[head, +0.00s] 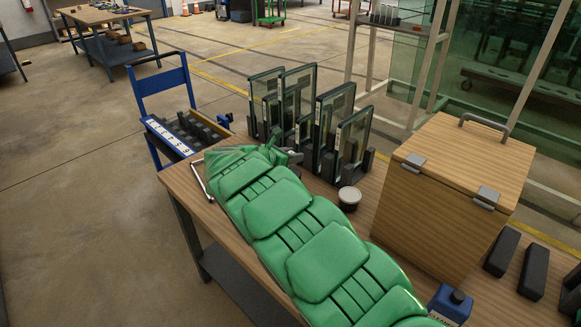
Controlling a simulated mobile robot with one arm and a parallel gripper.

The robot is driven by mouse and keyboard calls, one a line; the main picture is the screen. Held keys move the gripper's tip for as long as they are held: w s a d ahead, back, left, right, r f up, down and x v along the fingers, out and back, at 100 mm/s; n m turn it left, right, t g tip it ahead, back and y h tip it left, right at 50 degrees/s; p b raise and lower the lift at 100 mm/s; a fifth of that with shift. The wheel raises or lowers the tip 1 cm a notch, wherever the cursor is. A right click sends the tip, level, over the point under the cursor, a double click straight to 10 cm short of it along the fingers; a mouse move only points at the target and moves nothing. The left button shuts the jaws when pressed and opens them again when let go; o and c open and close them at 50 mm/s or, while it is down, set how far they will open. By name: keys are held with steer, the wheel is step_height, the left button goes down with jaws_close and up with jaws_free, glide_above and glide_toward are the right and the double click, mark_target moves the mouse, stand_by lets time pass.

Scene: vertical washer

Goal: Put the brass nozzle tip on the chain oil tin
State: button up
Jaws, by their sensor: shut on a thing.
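My green segmented arm runs from the lower right across the wooden bench. At its far end my dark gripper (290,157) is low over the bench, beside the rack of glass panels. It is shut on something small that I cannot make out. No brass nozzle tip can be told apart in this view. A small round dark tin with a pale top (349,197) stands upright on the bench, right of my arm and apart from my gripper. A blue container with a dark cap (452,303) stands at the lower right. I cannot read either as chain oil.
Upright framed glass panels (328,130) stand behind my gripper. A wooden box with a handle (440,190) fills the bench's right side, with dark blocks (535,270) beyond it. A metal bar (200,182) lies near the left edge. A blue cart (165,95) stands behind.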

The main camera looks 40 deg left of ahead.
steer(key=shift+w+a+f, duration=0.35)
steer(key=shift+a+f, duration=0.1)
steer(key=shift+f, duration=0.25)
steer(key=shift+w+a+f, duration=0.3)
steer(key=shift+a+f, duration=0.1)
steer(key=shift+f, duration=0.3)
steer(key=shift+w+a+f, duration=0.35)
steer(key=shift+a+f, duration=0.1)
steer(key=shift+f, duration=1.75)
steer(key=shift+w+f, duration=0.1)
steer(key=shift+f, duration=0.05)
steer(key=o, duration=1.1)
steer(key=v, duration=1.2)
